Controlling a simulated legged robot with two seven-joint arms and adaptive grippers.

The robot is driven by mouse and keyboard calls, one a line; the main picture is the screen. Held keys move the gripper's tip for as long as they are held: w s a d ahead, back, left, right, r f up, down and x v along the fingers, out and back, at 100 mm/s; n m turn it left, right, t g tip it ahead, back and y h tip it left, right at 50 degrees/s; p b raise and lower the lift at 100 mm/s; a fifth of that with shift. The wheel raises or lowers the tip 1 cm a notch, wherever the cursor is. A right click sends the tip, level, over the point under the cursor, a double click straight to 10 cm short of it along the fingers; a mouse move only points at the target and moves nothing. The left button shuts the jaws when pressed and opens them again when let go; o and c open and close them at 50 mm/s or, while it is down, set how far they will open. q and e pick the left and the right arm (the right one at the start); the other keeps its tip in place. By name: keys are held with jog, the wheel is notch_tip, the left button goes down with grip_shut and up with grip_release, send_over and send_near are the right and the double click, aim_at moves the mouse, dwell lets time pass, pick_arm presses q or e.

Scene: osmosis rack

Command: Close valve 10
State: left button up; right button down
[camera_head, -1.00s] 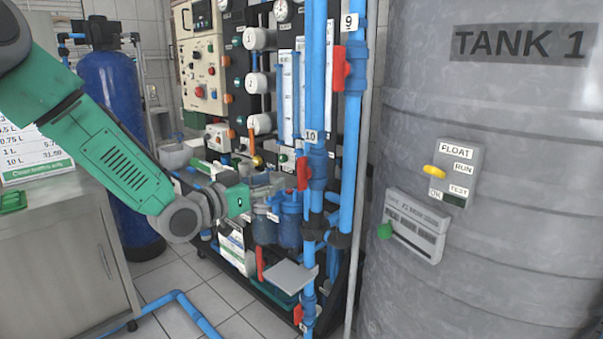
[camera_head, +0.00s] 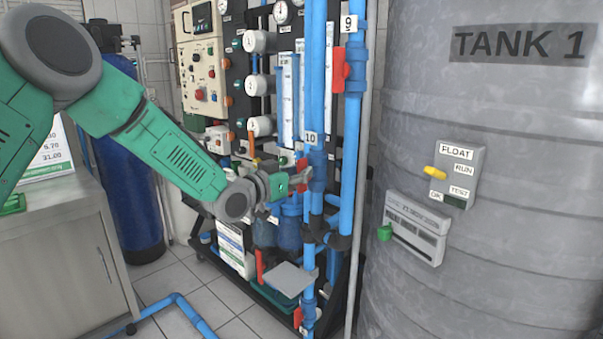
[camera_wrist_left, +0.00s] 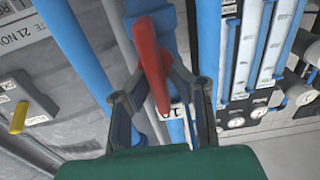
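Valve 10 is on the blue vertical pipe, under the label "10" (camera_head: 310,138) in the head view. Its red handle (camera_head: 302,163) is partly hidden by my left gripper (camera_head: 304,177), which is at the handle from the left. In the left wrist view the red handle (camera_wrist_left: 151,62) stands between the two dark fingers of my left gripper (camera_wrist_left: 160,82). The fingers are spread, one on each side of the handle; I cannot tell whether either touches it. My right gripper is not in view.
Valve 9's red handle (camera_head: 339,70) is above on the neighbouring blue pipe. Grey Tank 1 (camera_head: 510,110) stands close on the right. A grey plate (camera_head: 289,279) and another red valve (camera_head: 298,317) are below. Gauges and the control panel (camera_head: 200,75) are behind.

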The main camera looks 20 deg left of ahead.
pick_arm(q)
grip_shut()
jog(key=m, duration=0.1)
jog(key=m+b, duration=0.1)
jog(key=m, duration=0.2)
jog(key=shift+d+f, duration=0.1)
jog(key=shift+d, duration=0.2)
jog(key=m+b, duration=0.1)
jog(key=m, duration=0.2)
jog(key=m+b, duration=0.2)
jog(key=m, duration=0.1)
jog(key=f+m+b, duration=0.1)
jog(key=m+b, duration=0.1)
jog(key=m, duration=0.1)
jog(key=shift+s+d+m, duration=0.2)
jog(key=shift+d+m, duration=0.1)
jog(key=shift+d, duration=0.05)
jog(key=shift+f+m+b, duration=0.15)
jog(key=shift+m+b, duration=0.8)
jog(key=shift+m, duration=0.15)
jog(key=shift+f+m+b, duration=0.15)
jog(key=shift+m+b, duration=0.75)
jog(key=shift+m, duration=0.2)
